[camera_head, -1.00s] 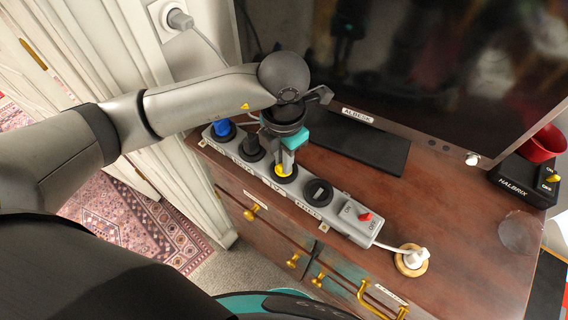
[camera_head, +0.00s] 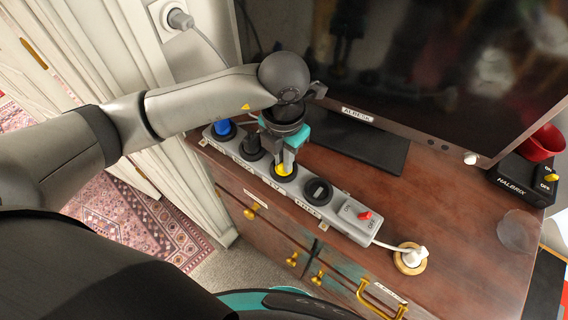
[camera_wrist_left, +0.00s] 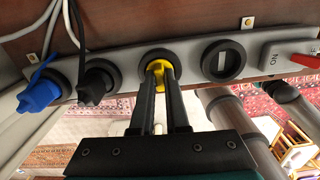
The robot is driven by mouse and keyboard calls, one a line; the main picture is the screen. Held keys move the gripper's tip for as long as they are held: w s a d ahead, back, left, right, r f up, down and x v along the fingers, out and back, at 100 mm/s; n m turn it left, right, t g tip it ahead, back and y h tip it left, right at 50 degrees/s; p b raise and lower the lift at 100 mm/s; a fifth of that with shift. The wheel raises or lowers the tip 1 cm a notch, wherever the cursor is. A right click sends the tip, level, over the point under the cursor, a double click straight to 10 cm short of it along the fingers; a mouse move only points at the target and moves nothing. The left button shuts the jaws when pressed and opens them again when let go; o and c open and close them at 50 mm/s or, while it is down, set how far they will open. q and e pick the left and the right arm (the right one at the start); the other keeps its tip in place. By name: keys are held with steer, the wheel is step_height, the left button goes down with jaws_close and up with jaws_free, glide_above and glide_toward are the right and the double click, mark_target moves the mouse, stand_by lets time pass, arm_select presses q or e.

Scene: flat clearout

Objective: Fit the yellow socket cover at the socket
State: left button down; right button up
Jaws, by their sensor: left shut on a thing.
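The yellow socket cover (camera_head: 283,169) is at a round black socket of the grey power strip (camera_head: 338,215). In the left wrist view the cover (camera_wrist_left: 158,70) sits within the socket's dark ring (camera_wrist_left: 158,54); I cannot tell how deep it is. My left gripper (camera_head: 285,160) points down at it from above, and its fingers (camera_wrist_left: 160,82) are shut on the cover's raised middle part. The fingers hide part of the cover. My right gripper is not in view.
A blue plug (camera_head: 223,128) and a black plug (camera_head: 252,148) fill the sockets to the left. An empty socket (camera_head: 318,191) and a red switch (camera_head: 364,216) are to the right. A monitor (camera_head: 400,60) stands close behind.

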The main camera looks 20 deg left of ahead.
arm_select(q)
steer(key=c, duration=0.8)
jaws_free()
steer(key=shift+c, duration=0.2)
step_height(320, 180, up, 15)
steer(key=shift+r, duration=0.1)
